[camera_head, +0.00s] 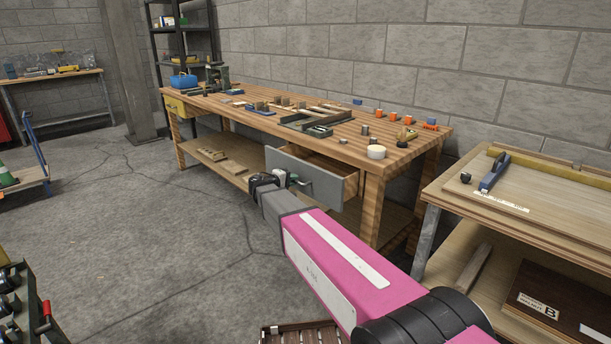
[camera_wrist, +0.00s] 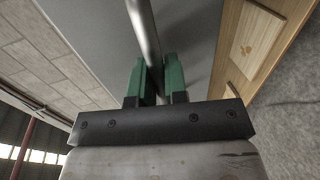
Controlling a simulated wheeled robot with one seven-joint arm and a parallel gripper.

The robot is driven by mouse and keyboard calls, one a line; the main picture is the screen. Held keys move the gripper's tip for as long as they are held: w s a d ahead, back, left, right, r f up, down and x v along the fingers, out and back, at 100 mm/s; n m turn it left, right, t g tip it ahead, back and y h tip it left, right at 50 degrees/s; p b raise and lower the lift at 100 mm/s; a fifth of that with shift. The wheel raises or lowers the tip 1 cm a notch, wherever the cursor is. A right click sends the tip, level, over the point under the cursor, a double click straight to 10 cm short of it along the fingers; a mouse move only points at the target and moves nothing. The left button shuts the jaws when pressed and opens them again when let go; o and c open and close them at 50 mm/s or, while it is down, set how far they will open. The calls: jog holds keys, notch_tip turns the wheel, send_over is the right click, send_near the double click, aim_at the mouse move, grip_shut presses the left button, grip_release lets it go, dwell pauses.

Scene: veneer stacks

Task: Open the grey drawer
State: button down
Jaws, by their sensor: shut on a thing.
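The grey drawer (camera_head: 303,181) is in the long wooden workbench, below its top near the right end. It stands partly open, with its wooden side and inside showing behind the grey front. The grey front also fills much of the wrist view (camera_wrist: 95,40). My gripper (camera_head: 291,179) is at the drawer front. In the wrist view my gripper (camera_wrist: 158,75) has its two green fingers on either side of the metal bar handle (camera_wrist: 144,30), shut on it. In the head view the handle is mostly hidden by my gripper.
The workbench (camera_head: 245,105) holds blocks, tins and trays on top and has a lower shelf. A second table (camera_head: 540,200) with a blue tool stands at the right. A slatted crate (camera_head: 300,334) lies on the floor near me. The concrete floor left of the drawer is clear.

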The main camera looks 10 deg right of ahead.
jog(key=f+v, duration=0.3)
jog(key=v, duration=1.3)
jog(key=shift+s+a+f, duration=0.2)
jog(key=shift+s+a, duration=0.25)
jog(key=shift+a, duration=0.2)
jog(key=c, duration=1.2)
grip_release()
jog(key=shift+o, duration=0.2)
jog(key=v, duration=1)
jog(key=shift+s+a, duration=0.2)
jog(key=shift+a, duration=0.1)
